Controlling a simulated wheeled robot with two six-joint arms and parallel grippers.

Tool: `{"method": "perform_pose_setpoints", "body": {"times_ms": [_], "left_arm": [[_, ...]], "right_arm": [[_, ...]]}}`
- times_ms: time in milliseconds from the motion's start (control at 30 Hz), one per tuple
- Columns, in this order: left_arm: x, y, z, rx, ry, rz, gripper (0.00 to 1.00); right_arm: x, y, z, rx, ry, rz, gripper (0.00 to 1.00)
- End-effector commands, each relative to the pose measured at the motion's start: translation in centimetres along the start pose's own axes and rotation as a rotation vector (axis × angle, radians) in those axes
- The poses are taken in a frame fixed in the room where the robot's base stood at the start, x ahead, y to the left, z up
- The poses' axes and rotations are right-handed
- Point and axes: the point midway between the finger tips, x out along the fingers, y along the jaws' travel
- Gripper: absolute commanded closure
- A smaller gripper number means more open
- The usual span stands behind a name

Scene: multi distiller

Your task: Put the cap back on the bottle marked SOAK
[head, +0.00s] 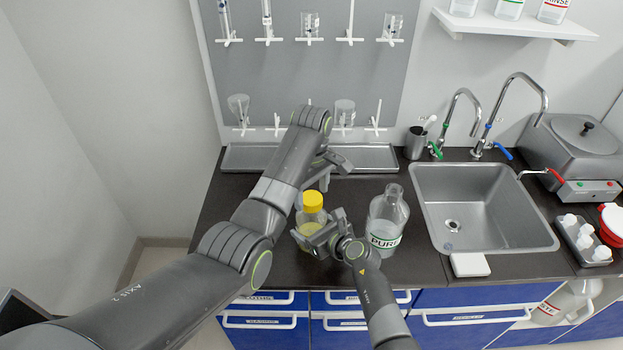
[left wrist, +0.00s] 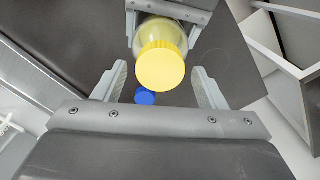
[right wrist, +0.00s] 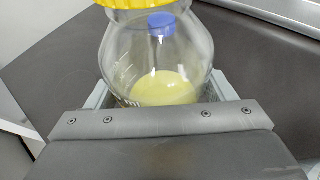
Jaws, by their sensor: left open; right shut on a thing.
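A clear round bottle (head: 312,220) with pale yellow liquid stands upright at the front of the counter. A yellow cap (head: 313,201) sits on its mouth; whether it is screwed tight I cannot tell. No label on this bottle is readable. My right gripper (head: 319,238) is shut around the bottle's body, which fills the right wrist view (right wrist: 160,60). My left gripper (head: 325,178) is open just behind and above the cap. In the left wrist view its fingers are apart, with the yellow cap (left wrist: 160,66) ahead between them, not gripped.
An open clear bottle marked PURE (head: 386,222) stands to the right, close to my right gripper. A small blue round thing (left wrist: 145,97) shows beside the capped bottle. The sink (head: 482,205) is further right. A pegboard (head: 300,70) with glassware rises behind.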

Motion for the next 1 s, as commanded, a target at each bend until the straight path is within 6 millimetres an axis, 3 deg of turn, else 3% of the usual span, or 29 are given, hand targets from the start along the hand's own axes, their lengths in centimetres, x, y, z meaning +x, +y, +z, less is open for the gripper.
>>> {"method": "perform_pose_setpoints", "body": {"times_ms": [200, 467, 833, 1000], "left_arm": [[1.6, 0.0, 0.0, 0.000, 0.000, -0.001, 0.35], [1.6, 0.0, 0.0, 0.000, 0.000, 0.000, 0.35], [1.6, 0.0, 0.0, 0.000, 0.000, 0.000, 0.80], [1.6, 0.0, 0.0, 0.046, 0.000, 0.000, 0.81]], "right_arm": [[0.0, 0.0, -0.1, 0.000, 0.001, 0.000, 0.87], [0.0, 0.0, -0.1, 0.000, 0.001, 0.000, 0.87], [0.0, 0.0, -0.1, 0.000, 0.001, 0.000, 0.87], [0.0, 0.0, -0.1, 0.001, 0.001, 0.000, 0.87]]}}
